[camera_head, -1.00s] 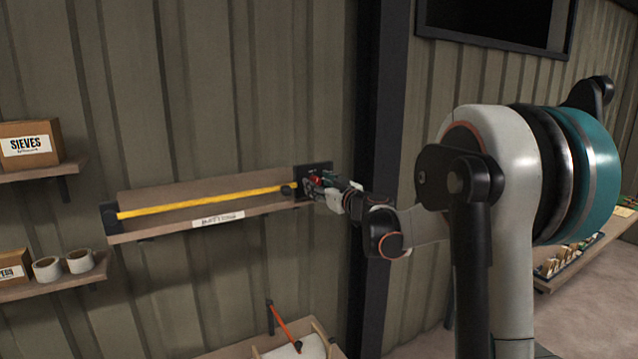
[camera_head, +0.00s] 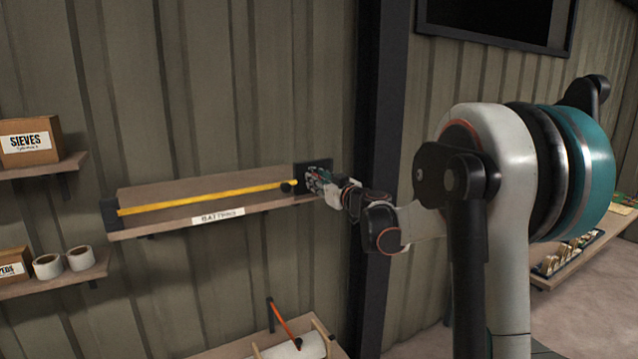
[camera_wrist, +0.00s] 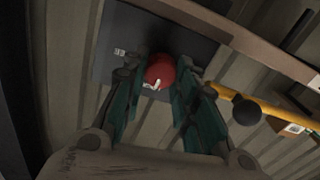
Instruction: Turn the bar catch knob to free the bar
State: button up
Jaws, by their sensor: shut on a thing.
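The catch knob (camera_wrist: 160,72) is red with a white mark, on a dark plate (camera_wrist: 112,45) in the wrist view. My gripper (camera_wrist: 162,88) has its teal fingers on both sides of the knob and is shut on it. In the head view my gripper (camera_head: 318,181) is at the right end of the shelf, in front of the dark plate (camera_head: 300,172), and hides the knob. The yellow bar (camera_head: 205,198) spans the front of the shelf. The bar also shows in the wrist view (camera_wrist: 228,93), with a black ball (camera_wrist: 246,112) by it.
The bar's shelf (camera_head: 150,232) carries a "BATTENS" label (camera_head: 218,216). A dark post (camera_head: 378,150) stands just right of the plate. Shelves with a sieves box (camera_head: 30,142) and tape rolls (camera_head: 48,266) are at left. A lower shelf holds a white roll (camera_head: 295,348).

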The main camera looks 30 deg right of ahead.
jog(key=shift+f+m+h+b, duration=0.15)
jog(key=shift+m+b, duration=1.6)
jog(key=shift+m, duration=2.7)
jog(key=shift+m+h+b, duration=0.15)
jog(key=shift+m+b, duration=1.6)
jog(key=shift+m, duration=2.7)
jog(key=o, duration=1)
jog(key=shift+d, duration=0.1)
jog(key=shift+o, duration=0.2)
jog(key=s, duration=1.2)
jog(key=shift+d+f, duration=0.15)
jog(key=shift+f, duration=0.1)
